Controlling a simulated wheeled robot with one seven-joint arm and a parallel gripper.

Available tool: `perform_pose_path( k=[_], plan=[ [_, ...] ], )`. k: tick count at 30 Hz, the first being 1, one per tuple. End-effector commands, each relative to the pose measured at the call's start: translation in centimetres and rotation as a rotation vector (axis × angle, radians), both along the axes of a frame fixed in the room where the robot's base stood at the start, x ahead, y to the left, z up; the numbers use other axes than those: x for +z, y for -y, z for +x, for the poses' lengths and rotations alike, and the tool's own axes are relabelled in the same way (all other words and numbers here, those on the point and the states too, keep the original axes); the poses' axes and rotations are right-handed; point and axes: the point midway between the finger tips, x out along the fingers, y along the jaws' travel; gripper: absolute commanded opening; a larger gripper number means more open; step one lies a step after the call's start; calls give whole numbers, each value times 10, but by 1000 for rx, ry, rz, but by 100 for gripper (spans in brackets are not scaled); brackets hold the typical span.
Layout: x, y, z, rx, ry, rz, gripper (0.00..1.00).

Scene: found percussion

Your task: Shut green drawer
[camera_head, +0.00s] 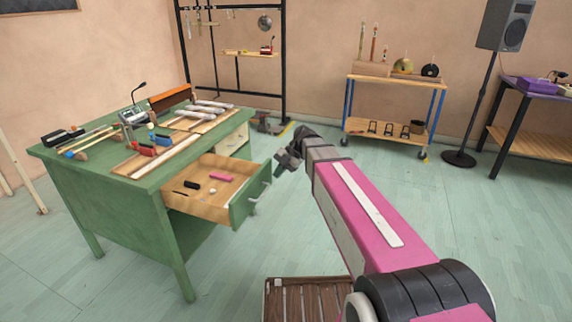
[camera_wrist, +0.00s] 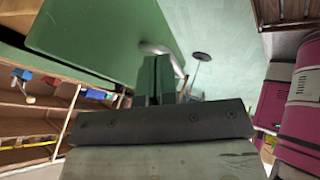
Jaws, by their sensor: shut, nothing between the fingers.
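The green drawer (camera_head: 250,196) is pulled out of the green desk (camera_head: 110,215), so its wooden inside shows. Its front has a pale metal handle. My gripper (camera_head: 282,168) is just to the right of the drawer front, outside the drawer. In the wrist view my gripper's green fingers (camera_wrist: 158,80) are together with nothing held. A green panel (camera_wrist: 100,38), which looks like the drawer front, fills the upper left there, and a silver handle (camera_wrist: 166,54) shows close by the fingertips. I cannot tell whether they touch.
The drawer holds a black item (camera_head: 192,185), a pink item (camera_head: 221,177) and small bits. Bars and tools lie on the desk top. A slatted wooden thing (camera_head: 305,300) is on the floor in front. A trolley (camera_head: 390,82) and speaker stand (camera_head: 459,157) are farther back; open floor lies right.

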Motion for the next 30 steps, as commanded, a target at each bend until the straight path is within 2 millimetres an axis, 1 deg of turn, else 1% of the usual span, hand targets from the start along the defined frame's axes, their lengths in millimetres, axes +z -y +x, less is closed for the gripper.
perform_pose_path(
  k=[1,6,12,24,28,30],
  plan=[
    [2,-9,7,3,3,2,0],
    [2,-26,13,1,2,1,0],
    [2,-33,16,0,2,1,0],
    [2,-34,17,0,2,0,0],
    [2,-43,21,0,1,1,0],
    [2,-53,25,2,1,0,0]
  ],
)
